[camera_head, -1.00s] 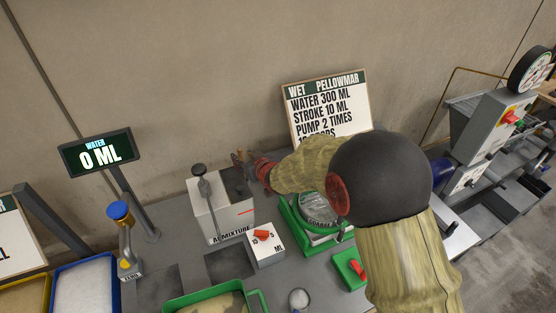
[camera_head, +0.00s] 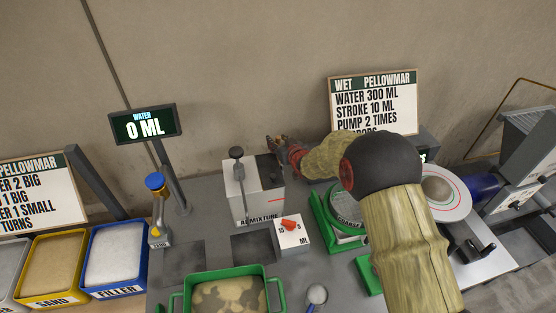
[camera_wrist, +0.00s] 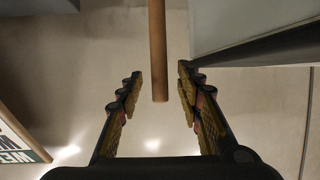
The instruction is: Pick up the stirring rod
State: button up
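The stirring rod is a plain brown wooden stick (camera_wrist: 158,45) in the wrist view. It comes in from the top edge and its end sits between my fingers. My gripper (camera_wrist: 159,78) is open, with one finger on each side of the rod and a gap showing on both sides. In the head view my gripper (camera_head: 279,147) is behind the white admixture box, near the back wall. The rod cannot be made out clearly there.
The white admixture box (camera_head: 240,205) with its pump stands just in front of my gripper. A green-handled tub (camera_head: 190,300) is at the front.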

jog(key=c, duration=0.3)
grip_shut()
dwell(0.6)
